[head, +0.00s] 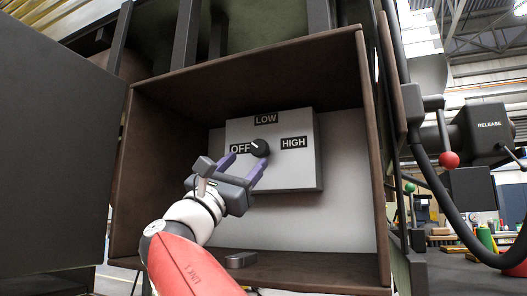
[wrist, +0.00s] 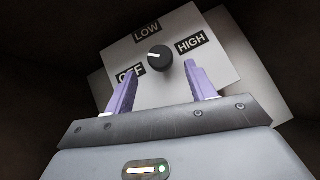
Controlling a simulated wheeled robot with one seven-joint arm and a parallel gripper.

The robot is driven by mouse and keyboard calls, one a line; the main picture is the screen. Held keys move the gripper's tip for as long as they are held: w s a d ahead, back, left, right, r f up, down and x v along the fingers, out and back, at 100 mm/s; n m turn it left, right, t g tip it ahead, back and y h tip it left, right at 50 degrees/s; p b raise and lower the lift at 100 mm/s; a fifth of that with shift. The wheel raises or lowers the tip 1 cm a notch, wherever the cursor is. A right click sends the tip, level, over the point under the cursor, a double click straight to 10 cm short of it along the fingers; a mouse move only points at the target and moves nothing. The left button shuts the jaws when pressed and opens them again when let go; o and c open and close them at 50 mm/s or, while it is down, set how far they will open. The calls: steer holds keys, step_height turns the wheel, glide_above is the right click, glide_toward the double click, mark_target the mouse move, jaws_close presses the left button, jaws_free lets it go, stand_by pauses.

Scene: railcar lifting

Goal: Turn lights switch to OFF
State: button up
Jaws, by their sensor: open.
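The lights switch is a round black knob (head: 259,148) on a pale grey box (head: 305,172) inside an open brown cabinet. It also shows in the wrist view (wrist: 160,60). Labels around it read OFF (head: 240,148), LOW (head: 265,119) and HIGH (head: 293,142). The knob's white mark points up and left, between OFF and LOW. My gripper (head: 244,163) is open and empty, its purple fingers pointing at the box just below the knob. In the wrist view, the fingers stand apart on either side below the knob, and the left one partly covers the OFF label.
The cabinet's side wall (head: 157,165) and floor (head: 310,270) surround my arm. A small grey block (head: 240,260) lies on the cabinet floor. A large dark panel (head: 55,170) stands at left. A red ball handle (head: 449,159) and a RELEASE box (head: 488,128) are outside at right.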

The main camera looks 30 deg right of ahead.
mark_target(259, 150)
steer(key=p+x, duration=0.2)
steer(key=x, duration=0.5)
steer(key=shift+d+r+p, duration=0.2)
steer(key=shift+r+p, duration=0.05)
steer(key=shift+p, duration=0.05)
steer(key=c, duration=1)
steer(key=shift+o, duration=0.2)
steer(key=shift+n+t, duration=0.4)
steer(key=shift+n, duration=0.1)
steer(key=n+t+y, duration=0.2)
steer(key=n+t, duration=0.1)
steer(key=n+t+y+b, duration=0.1)
steer(key=n+t+y, duration=0.1)
steer(key=n+t, duration=0.1)
steer(key=shift+n+t, duration=0.3)
steer(key=shift+n, duration=0.5)
steer(key=shift+w+a+n+t+y, duration=0.1)
steer(key=shift+n+t+y, duration=1)
steer(key=shift+n+y, duration=0.85)
steer(key=shift+w+n+t+y, duration=0.1)
steer(key=shift+n+t+y, duration=1.15)
steer(key=shift+n, duration=1.2)
steer(key=shift+n+y, duration=0.3)
steer(key=shift+y, duration=0.2)
